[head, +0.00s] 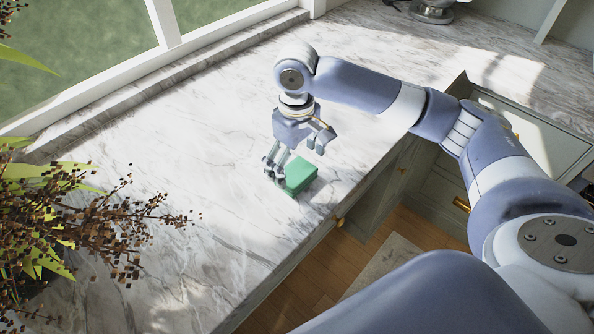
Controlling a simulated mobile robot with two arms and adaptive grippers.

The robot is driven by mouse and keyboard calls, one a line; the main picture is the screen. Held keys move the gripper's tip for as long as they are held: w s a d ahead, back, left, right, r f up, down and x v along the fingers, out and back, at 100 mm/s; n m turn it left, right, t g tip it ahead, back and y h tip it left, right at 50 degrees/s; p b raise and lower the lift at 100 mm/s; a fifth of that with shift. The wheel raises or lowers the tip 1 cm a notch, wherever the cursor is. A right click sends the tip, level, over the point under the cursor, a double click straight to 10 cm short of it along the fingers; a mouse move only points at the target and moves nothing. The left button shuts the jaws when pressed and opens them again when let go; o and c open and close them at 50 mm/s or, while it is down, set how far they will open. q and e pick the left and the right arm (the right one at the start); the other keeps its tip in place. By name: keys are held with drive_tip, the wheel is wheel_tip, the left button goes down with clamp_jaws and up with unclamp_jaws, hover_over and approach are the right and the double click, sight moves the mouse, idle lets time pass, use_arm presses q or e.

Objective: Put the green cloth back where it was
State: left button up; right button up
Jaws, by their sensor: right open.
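The green cloth (301,174) shows as a small green block-like piece on the marble counter, near its front edge. My right gripper (291,166) is over the cloth's left and far side, pointing down, with its fingers open. One finger is at the cloth's left side; I cannot tell whether it touches. The other finger is above and to the right of it. Part of the cloth's far left side is hidden by the gripper. My left gripper is not in view.
The marble counter (190,150) is mostly clear around the cloth. A plant (80,215) with dark sprigs stands at the left. A window is behind. Cabinets with brass handles (461,204) and the wooden floor (315,275) lie below the front edge. No rattan basket shows.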

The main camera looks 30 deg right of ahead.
sight(297, 172)
wheel_tip(297, 172, up, 9)
drive_tip(key=shift+f, duration=0.15)
idle(0.5)
